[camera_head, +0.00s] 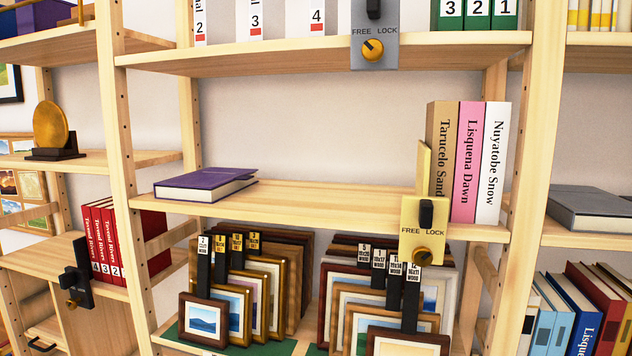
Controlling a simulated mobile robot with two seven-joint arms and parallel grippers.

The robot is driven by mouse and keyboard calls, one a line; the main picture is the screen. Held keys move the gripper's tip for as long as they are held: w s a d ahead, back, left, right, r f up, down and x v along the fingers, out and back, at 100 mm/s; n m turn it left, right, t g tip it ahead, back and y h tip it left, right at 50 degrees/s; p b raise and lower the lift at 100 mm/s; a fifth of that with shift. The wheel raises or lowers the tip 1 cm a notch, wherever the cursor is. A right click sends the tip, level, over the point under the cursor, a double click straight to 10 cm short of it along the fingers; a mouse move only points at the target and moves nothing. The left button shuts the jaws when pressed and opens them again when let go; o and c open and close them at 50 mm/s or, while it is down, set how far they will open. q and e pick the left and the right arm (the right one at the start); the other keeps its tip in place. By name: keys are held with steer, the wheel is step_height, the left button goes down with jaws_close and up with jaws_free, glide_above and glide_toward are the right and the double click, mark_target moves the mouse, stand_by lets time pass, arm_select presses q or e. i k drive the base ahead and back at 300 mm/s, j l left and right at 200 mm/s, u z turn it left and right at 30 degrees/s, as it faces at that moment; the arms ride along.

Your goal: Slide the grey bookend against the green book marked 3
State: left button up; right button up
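The grey bookend (375,58) sits at the front edge of the top shelf, its upper part cut off by the frame. The knob's dark mark seems turned toward FREE. The green book marked 3 (449,14) stands on the same shelf to the right, beside green books marked 2 (477,14) and 1 (503,14). A bare gap of shelf separates the bookend from book 3. Neither of my grippers is in view.
White binders (290,18) stand left of the grey bookend. On the shelf below, a yellow bookend (422,228) stands by three upright books, and a purple book (205,185) lies flat. Framed prints (260,290) fill the bottom shelf. A black bookend (77,275) is at left.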

mark_target(378, 18)
steer(key=i+l+z, duration=0.3)
steer(key=i+z, duration=0.3)
steer(key=i, duration=0.2)
